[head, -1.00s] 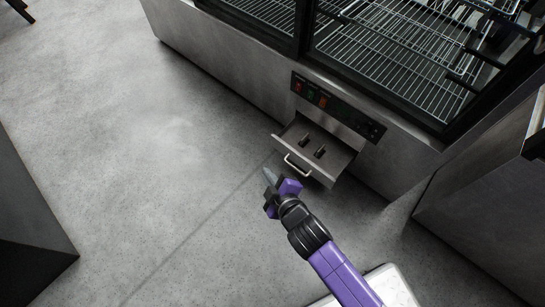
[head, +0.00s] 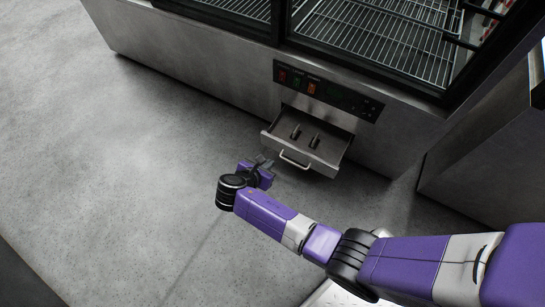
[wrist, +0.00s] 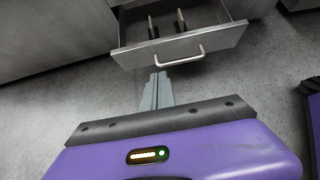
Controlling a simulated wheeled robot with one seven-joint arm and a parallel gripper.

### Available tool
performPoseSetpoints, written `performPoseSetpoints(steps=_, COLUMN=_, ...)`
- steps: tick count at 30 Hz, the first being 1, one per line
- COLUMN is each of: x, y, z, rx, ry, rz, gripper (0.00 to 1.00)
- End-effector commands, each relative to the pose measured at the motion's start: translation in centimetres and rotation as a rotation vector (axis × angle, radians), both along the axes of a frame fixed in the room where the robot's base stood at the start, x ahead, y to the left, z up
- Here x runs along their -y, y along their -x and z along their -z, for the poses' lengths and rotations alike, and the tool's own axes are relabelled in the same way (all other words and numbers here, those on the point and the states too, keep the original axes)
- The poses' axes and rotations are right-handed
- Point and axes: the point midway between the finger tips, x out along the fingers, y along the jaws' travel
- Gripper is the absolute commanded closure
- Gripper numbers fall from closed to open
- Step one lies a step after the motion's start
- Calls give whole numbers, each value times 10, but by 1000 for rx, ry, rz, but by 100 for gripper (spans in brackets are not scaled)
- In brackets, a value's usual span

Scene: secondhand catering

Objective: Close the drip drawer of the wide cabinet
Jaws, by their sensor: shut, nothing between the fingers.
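The wide cabinet (head: 190,62) is a steel display unit with wire shelves behind dark-framed glass. Its drip drawer (head: 315,150) stands pulled out low on the front, under the control panel. The drawer holds two dark upright pieces and has a bar handle (head: 294,160) on its front. My gripper (head: 266,163) is shut and empty, just left of the drawer front in the head view. In the wrist view the drawer (wrist: 180,45) lies ahead, and the closed fingertips (wrist: 158,76) point at its front, close below the handle (wrist: 180,57). Whether they touch is unclear.
The control panel (head: 327,91) with coloured switches sits above the drawer. Another steel unit (head: 490,150) stands at the right. The concrete floor (head: 120,170) to the left is open. A white object (head: 335,296) lies at the bottom edge under my arm.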

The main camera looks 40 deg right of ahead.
Motion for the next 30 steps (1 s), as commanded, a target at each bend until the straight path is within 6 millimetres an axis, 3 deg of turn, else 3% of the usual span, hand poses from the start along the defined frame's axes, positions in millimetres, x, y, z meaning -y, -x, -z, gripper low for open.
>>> performPoseSetpoints(steps=14, x=63, y=-23, z=66, rx=4, ry=-3, rz=4, gripper=100)
performPoseSetpoints(steps=21, x=92, y=-34, z=64, rx=6, ry=-3, rz=3, gripper=100)
performPoseSetpoints(steps=30, x=100, y=-37, z=61, rx=4, ry=-3, rz=0, gripper=100)
